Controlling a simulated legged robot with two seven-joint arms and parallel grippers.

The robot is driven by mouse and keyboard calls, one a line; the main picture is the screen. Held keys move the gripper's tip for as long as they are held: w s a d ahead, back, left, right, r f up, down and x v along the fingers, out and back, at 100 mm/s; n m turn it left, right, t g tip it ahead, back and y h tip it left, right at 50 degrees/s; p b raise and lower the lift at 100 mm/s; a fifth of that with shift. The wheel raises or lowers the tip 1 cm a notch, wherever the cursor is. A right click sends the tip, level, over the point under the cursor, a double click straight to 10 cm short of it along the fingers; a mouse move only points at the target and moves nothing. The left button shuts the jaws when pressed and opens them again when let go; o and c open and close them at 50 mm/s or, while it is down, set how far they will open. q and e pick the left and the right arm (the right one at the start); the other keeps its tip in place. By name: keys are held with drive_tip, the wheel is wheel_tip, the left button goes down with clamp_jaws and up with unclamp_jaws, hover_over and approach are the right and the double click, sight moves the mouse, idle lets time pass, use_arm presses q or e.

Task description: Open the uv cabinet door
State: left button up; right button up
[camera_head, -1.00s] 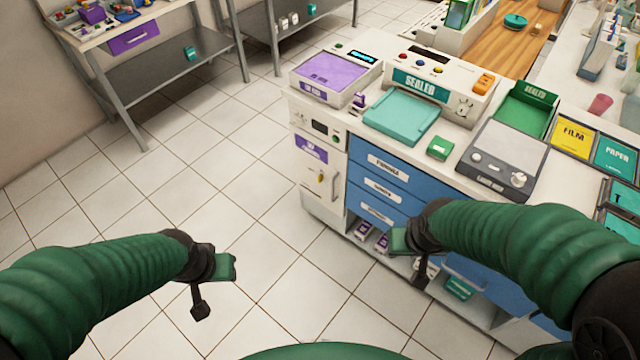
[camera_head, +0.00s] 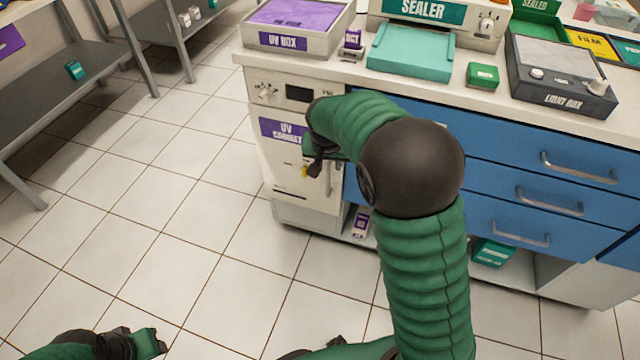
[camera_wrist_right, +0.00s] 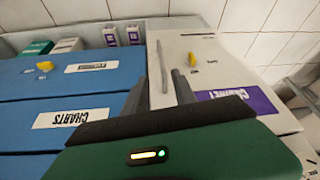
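The uv cabinet (camera_head: 296,115) is a white unit with a purple label at the left end of the counter. Its door (camera_head: 283,160) looks shut. The upright grey door handle (camera_head: 329,178) is near the door's right edge; it also shows in the right wrist view (camera_wrist_right: 161,60). My right gripper (camera_head: 314,165) is at the door front by the handle, partly hidden by its own wrist. In the wrist view its fingers (camera_wrist_right: 159,78) are apart, with the handle lying between them; contact is not visible. My left gripper (camera_head: 150,343) is low at the bottom left, far from the cabinet.
Blue drawers (camera_head: 500,180) with bar handles adjoin the cabinet on the right. A yellow key-like piece (camera_wrist_right: 194,55) sits on the door beside the handle. The counter above holds a UV box (camera_head: 290,40) and a sealer (camera_head: 425,10). Tiled floor left of the cabinet is clear.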

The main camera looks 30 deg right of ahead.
sight(328, 178)
drive_tip(key=b+x, duration=0.2)
drive_tip(key=x, duration=0.2)
drive_tip(key=b+x, duration=0.2)
drive_tip(key=x, duration=0.3)
drive_tip(key=b+x, duration=0.2)
drive_tip(key=x, duration=0.3)
drive_tip(key=shift+a+f, duration=0.1)
drive_tip(key=shift+a, duration=0.2)
drive_tip(key=shift+d+f, duration=0.15)
clamp_jaws()
idle(0.3)
